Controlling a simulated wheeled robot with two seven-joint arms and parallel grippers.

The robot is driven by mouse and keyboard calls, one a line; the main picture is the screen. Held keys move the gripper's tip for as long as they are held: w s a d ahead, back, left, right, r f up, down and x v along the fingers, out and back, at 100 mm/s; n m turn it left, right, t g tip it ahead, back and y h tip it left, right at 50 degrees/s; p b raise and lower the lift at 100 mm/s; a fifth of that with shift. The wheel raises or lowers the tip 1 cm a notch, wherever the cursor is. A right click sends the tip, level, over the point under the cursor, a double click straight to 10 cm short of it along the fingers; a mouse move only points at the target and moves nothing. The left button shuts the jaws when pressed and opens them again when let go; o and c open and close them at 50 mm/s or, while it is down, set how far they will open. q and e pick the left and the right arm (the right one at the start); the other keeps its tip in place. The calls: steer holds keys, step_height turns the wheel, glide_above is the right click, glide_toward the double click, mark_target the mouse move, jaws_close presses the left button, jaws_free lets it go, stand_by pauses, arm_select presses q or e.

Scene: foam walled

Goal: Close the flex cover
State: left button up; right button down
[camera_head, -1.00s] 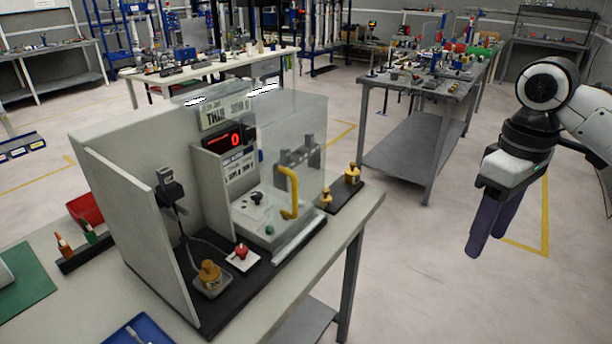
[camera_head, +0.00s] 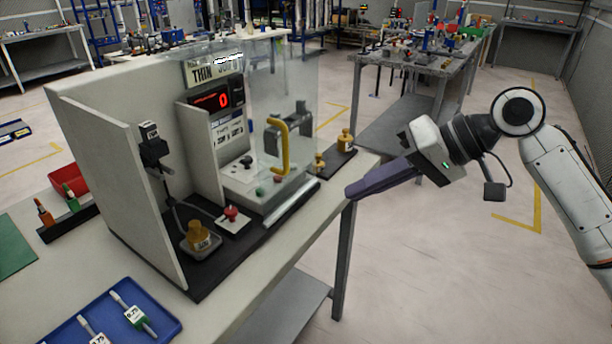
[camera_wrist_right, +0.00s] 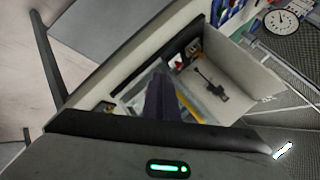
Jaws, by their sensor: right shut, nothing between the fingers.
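The flex cover is a clear panel (camera_head: 262,110) with a yellow handle (camera_head: 282,146), at the right part of a grey walled test station (camera_head: 85,110) on the table. The cover is see-through, so I cannot tell exactly how far it stands open. My right gripper (camera_head: 350,192) is shut and empty, its purple fingers pointing left at the table's right edge, apart from the handle. In the right wrist view the fingers (camera_wrist_right: 162,98) point toward the station, hiding part of it. My left gripper is not in view.
Brass weights (camera_head: 346,140) stand on the dark base right of the cover. A red button (camera_head: 231,213) and a weight on a pan (camera_head: 200,236) sit in front. A blue tray (camera_head: 85,318) lies at the front left. Floor right of the table is clear.

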steer(key=w+d+r+m+t+y+b, duration=0.2)
steer(key=w+m+t+y+b, duration=0.25)
steer(key=m+t+y, duration=0.35)
steer(key=w+a+m+g+h+p, duration=0.1)
steer(key=w+a+h+p, duration=0.1)
steer(key=a, duration=0.8)
steer(key=shift+w+a+p, duration=0.3)
steer(key=shift+a+p, duration=0.05)
steer(key=shift+f, duration=0.1)
steer(key=shift+a, duration=0.1)
